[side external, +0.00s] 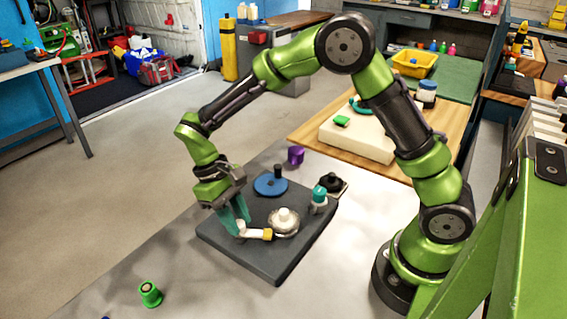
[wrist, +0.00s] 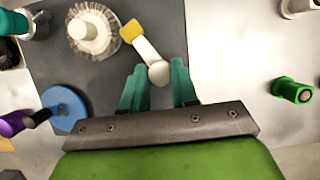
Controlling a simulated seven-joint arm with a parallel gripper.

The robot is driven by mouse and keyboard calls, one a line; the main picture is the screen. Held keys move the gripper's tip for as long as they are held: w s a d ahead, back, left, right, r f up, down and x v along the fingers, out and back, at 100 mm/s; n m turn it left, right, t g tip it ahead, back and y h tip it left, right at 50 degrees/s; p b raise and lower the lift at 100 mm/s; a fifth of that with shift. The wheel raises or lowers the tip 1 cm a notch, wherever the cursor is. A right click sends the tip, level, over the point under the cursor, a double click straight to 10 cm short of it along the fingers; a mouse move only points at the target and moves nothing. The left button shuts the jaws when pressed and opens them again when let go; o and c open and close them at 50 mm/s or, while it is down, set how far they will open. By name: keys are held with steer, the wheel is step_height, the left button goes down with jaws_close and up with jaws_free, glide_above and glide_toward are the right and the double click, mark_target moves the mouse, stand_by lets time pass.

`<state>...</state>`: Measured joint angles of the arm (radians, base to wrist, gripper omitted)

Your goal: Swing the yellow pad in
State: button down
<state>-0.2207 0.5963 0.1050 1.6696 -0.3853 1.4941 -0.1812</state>
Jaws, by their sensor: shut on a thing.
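The yellow pad (side external: 267,234) sits on the end of a short white arm (side external: 254,233), and the pad (wrist: 131,31) also shows in the wrist view. The arm's other end is a round white knob (wrist: 158,73). The pad is right beside the round bristle brush (side external: 284,222) with its white hub (wrist: 82,30); I cannot tell whether they touch. My gripper (side external: 240,226) points down with its teal fingers on either side of the knob, shut on it. The fingertips (wrist: 158,80) partly hide the knob in the side view.
A dark grey board (side external: 265,262) carries these parts. A blue disc (side external: 268,185) with a black post lies behind the brush. A teal cylinder (side external: 319,196) stands right of it. The front-left bench is mostly clear.

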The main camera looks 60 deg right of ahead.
steer(key=shift+a+n+h, duration=0.1)
steer(key=shift+n+h, duration=0.6)
steer(key=shift+n, duration=1.2)
steer(key=shift+r+t, duration=0.1)
steer(key=shift+t, duration=0.2)
steer(key=c, duration=0.9)
jaws_free()
steer(key=shift+o, duration=0.2)
steer(key=v, duration=1.6)
steer(key=shift+w+a+r, duration=0.15)
steer(key=shift+w+r, duration=0.1)
steer(key=shift+r, duration=0.05)
